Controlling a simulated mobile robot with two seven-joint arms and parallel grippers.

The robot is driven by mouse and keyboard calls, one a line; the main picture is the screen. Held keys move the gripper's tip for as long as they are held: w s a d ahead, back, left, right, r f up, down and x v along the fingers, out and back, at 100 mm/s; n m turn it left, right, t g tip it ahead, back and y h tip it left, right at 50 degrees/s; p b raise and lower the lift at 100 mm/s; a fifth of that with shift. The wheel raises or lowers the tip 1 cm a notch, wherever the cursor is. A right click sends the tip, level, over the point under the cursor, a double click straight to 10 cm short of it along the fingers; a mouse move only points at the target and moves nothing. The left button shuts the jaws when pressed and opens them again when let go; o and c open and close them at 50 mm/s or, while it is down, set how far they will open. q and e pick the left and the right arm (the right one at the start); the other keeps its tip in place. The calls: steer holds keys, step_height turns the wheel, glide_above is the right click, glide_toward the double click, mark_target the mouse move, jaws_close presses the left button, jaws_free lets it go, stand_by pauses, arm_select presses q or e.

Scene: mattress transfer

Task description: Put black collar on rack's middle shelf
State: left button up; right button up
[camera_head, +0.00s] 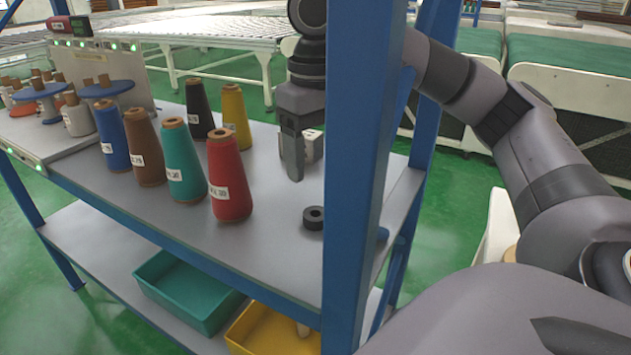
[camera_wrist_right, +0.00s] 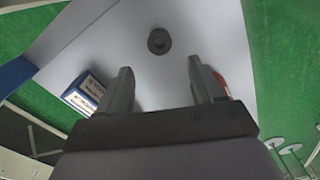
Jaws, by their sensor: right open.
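The black collar (camera_head: 314,218), a short ring with a hole, lies flat on the rack's grey shelf (camera_head: 270,250), between the red cone and the blue post. It also shows in the right wrist view (camera_wrist_right: 159,41), beyond the fingertips. My right gripper (camera_head: 293,172) is open and empty, pointing down above the shelf, behind the collar in the head view. Its two fingers stand apart in the right wrist view (camera_wrist_right: 160,72), with the collar ahead of the gap and not touched. My left gripper is not in view.
A blue rack post (camera_head: 360,150) stands close to my right arm. Thread cones, including a red one (camera_head: 229,175), stand left of the collar. Teal (camera_head: 187,290) and yellow (camera_head: 270,335) bins sit on the lower shelf.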

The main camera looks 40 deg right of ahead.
step_height(320, 180, up, 3)
steer(key=shift+f+p, duration=0.2)
steer(key=shift+p, duration=0.45)
steer(key=shift+s, duration=0.1)
